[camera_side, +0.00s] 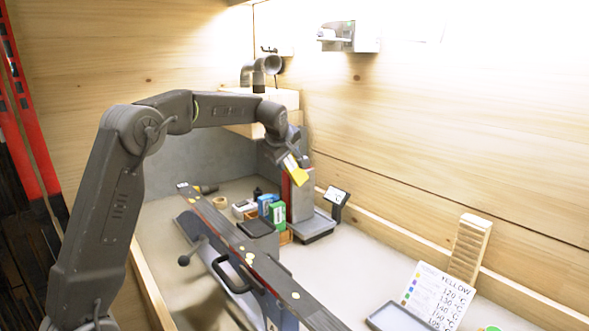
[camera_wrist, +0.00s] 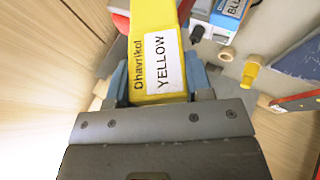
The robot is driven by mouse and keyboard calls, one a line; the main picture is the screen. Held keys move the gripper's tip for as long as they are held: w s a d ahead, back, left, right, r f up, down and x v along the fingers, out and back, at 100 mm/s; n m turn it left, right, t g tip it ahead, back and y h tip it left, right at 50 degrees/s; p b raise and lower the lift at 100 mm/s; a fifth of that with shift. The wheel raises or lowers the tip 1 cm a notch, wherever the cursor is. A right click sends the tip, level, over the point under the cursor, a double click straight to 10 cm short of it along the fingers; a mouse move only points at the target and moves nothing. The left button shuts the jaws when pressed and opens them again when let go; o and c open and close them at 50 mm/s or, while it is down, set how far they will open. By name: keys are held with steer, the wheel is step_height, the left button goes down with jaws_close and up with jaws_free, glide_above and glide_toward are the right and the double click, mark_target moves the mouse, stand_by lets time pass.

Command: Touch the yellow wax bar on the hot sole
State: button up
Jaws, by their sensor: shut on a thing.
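The yellow wax bar (camera_side: 299,176) is held in my gripper (camera_side: 291,163), above the back of the bench. In the wrist view the bar (camera_wrist: 152,50) reads "Dhavrikol YELLOW" and sits between the two blue-grey fingers of my gripper (camera_wrist: 155,82). Its far end runs out of the top of that view. In the side view the bar tilts down to the right. Just below it stands an upright grey block with a red edge (camera_side: 300,202), which may be the iron with the sole. I cannot tell whether bar and block touch.
A long dark ski (camera_side: 225,228) with yellow spots lies along the bench. Green and blue boxes (camera_side: 277,213), a grey tray (camera_side: 318,228) and a small display (camera_side: 336,196) stand near the block. A "YELLOW" temperature card (camera_side: 437,294) stands front right. A wooden wall rises behind.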

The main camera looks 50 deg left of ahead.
steer(key=shift+a, duration=0.75)
stand_by(1.4)
steer(key=shift+d+r, duration=0.35)
steer(key=shift+d, duration=0.3)
steer(key=shift+d+r, duration=0.35)
steer(key=shift+d, duration=0.35)
steer(key=shift+d+r, duration=0.35)
steer(key=shift+d, duration=0.3)
step_height(320, 180, up, 7)
glide_above(292, 155)
steer(key=shift+s+d, duration=0.35)
